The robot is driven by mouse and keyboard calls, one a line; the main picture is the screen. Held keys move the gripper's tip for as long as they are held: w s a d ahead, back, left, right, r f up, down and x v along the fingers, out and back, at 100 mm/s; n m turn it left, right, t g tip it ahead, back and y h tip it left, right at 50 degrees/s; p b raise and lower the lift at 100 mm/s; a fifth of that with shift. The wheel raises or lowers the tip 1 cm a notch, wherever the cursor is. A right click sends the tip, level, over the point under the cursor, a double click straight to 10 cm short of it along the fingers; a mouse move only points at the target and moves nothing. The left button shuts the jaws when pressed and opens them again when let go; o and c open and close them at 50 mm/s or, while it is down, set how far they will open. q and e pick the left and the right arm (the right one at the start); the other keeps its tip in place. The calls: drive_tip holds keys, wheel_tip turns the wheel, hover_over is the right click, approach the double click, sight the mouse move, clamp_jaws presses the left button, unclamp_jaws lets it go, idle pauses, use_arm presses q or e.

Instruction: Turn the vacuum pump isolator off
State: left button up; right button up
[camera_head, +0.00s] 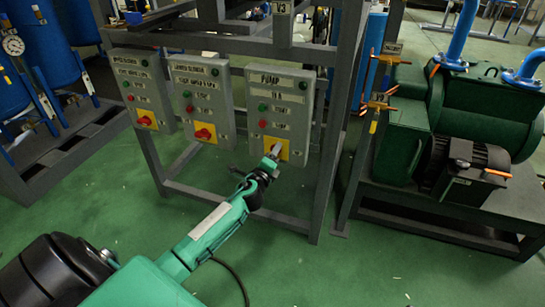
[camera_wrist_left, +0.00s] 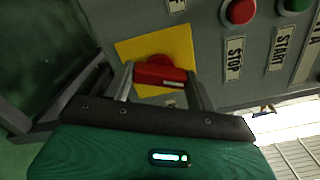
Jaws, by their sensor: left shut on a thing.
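The pump control box (camera_head: 281,107) is the rightmost of three grey boxes on the frame, marked PUMP. Its isolator is a red handle on a yellow plate (camera_head: 285,143) at the bottom of the box. In the left wrist view the red isolator handle (camera_wrist_left: 160,75) sits between the two fingers of my left gripper (camera_wrist_left: 163,84), in front of the yellow plate (camera_wrist_left: 130,49). My left gripper also shows in the head view (camera_head: 274,152), at the isolator, and its fingertips partly hide the handle there. My right gripper is in neither view.
Two similar boxes stand to the left, with red isolators (camera_head: 145,119) and (camera_head: 203,132). A red stop button (camera_wrist_left: 239,11) is near my left gripper. A green pump (camera_head: 455,115) stands on a frame at the right. The green floor in front is clear.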

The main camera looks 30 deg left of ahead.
use_arm(q)
drive_tip(key=shift+n, duration=2.5)
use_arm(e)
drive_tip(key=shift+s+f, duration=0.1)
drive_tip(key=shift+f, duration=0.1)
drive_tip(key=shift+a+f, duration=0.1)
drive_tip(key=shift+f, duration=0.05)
use_arm(q)
drive_tip(key=o, duration=1)
